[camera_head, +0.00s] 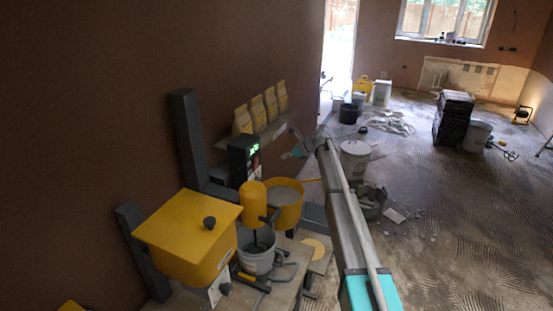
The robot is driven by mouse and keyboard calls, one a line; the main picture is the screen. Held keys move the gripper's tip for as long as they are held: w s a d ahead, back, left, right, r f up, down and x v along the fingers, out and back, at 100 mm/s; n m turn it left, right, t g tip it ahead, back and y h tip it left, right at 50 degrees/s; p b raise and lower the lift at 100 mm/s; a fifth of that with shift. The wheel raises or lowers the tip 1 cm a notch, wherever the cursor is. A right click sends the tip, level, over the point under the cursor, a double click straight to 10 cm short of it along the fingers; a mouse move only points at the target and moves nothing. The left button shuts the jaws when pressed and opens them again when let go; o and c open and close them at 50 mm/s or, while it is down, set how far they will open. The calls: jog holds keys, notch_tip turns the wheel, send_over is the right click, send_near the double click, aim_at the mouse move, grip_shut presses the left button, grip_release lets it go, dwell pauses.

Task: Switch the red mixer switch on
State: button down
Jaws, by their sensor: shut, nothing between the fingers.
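A yellow mixer head (253,200) stands below the box, over a grey bucket (257,262) on the bench. I cannot make out a red switch in this view; it may be hidden or too small to see.
A yellow lidded hopper (185,235) with a black knob stands at the left. A yellow tub (287,213) sits behind the mixer. Several yellow bags (257,112) stand on a wall shelf. A white bucket (355,158) is on the floor. Open floor (470,230) lies at the right.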

aim_at(257, 162)
jog(key=b+x, duration=0.1)
jog(key=x, duration=0.2)
jog(key=r+b+x, duration=0.1)
jog(key=b+x, duration=0.1)
jog(key=x, duration=0.2)
jog(key=a+b+x, duration=0.1)
jog(key=b+x, duration=0.1)
jog(key=x, duration=0.2)
jog(key=shift+w+r, duration=0.15)
jog(key=shift+w, duration=0.15)
jog(key=shift+w+a+r, duration=0.1)
jog(key=shift+w+a, duration=0.1)
jog(key=shift+a, duration=0.6)
